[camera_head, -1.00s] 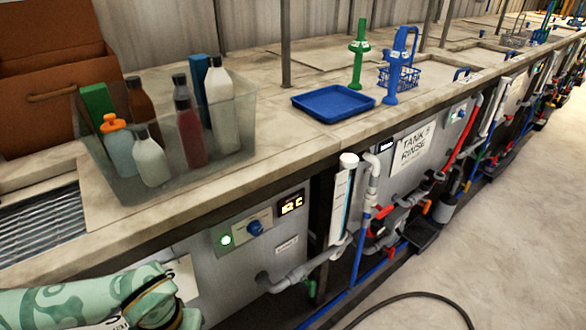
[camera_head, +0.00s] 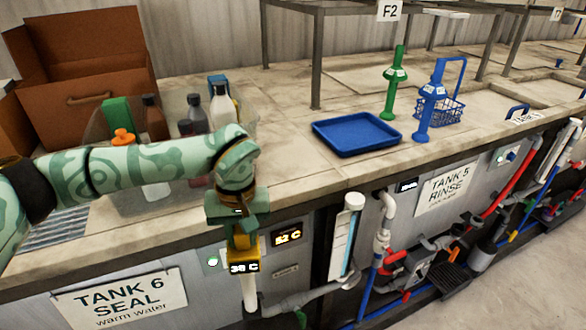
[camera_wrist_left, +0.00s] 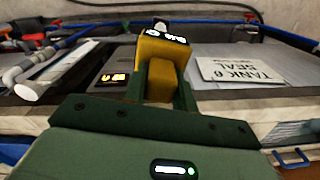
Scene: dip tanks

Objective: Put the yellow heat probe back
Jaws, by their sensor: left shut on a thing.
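The yellow heat probe (camera_head: 249,249) hangs upright in my left gripper (camera_head: 240,226), with its white stem (camera_head: 249,292) pointing down. Its small display reads about 38 C. My left gripper is shut on it, out in front of the counter's front edge and the tank 6 panel. In the left wrist view the yellow body (camera_wrist_left: 160,68) sits between the dark green fingers (camera_wrist_left: 162,85). My right gripper is not in view. I cannot make out a holder for the yellow probe.
A clear bin (camera_head: 98,128) of bottles stands behind my left arm. A blue tray (camera_head: 356,136), a green upright tool (camera_head: 393,82) and a blue one (camera_head: 430,105) stand right of it. The tank 6 sign (camera_head: 120,302) and pipes (camera_head: 386,225) line the front.

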